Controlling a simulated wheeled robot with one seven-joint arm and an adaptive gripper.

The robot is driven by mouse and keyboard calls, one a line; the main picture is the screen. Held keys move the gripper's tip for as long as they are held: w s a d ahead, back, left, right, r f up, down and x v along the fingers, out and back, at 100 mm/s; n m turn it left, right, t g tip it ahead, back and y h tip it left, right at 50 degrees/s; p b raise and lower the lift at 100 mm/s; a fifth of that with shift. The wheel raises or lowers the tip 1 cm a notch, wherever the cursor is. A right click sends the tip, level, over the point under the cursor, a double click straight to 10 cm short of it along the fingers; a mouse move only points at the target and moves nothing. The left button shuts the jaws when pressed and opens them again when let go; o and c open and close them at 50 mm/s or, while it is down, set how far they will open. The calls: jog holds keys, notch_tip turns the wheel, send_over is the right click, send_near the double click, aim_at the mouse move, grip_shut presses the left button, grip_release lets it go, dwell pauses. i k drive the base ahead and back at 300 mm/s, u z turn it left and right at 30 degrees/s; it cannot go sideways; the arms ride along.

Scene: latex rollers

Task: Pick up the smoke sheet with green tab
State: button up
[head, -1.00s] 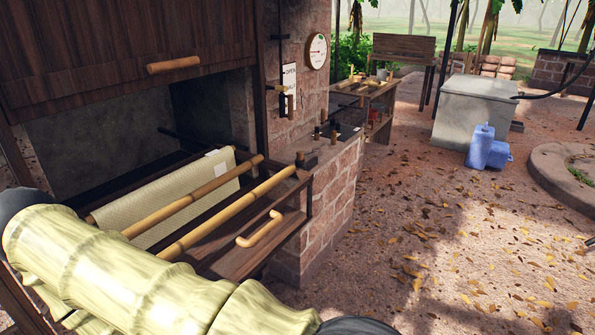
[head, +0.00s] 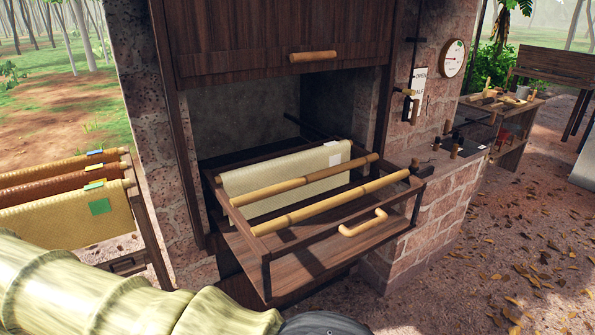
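A yellowish smoke sheet with a green tab (head: 99,206) hangs at the front of a wooden rack on the left in the head view. Its lower left part is hidden behind my pale, bamboo-like arm. A cream sheet with a white tab (head: 285,178) hangs on a pole in the pulled-out wooden drawer. My arm crosses the lower left of the view. My gripper is not in view.
The open drawer with bamboo poles and a curved handle (head: 363,223) juts out from the brick smokehouse (head: 450,195). A brick pillar (head: 150,130) stands between the rack and the drawer. A tool table (head: 505,105) is at the right. Leaf-strewn ground at the right is open.

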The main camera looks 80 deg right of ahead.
aim_at(94, 213)
jog(key=u, duration=0.6)
jog(key=i, duration=1.3)
jog(key=z, duration=4.35)
jog(key=i, duration=1)
jog(key=u, duration=0.05)
jog(key=k, duration=1)
jog(key=z, duration=0.25)
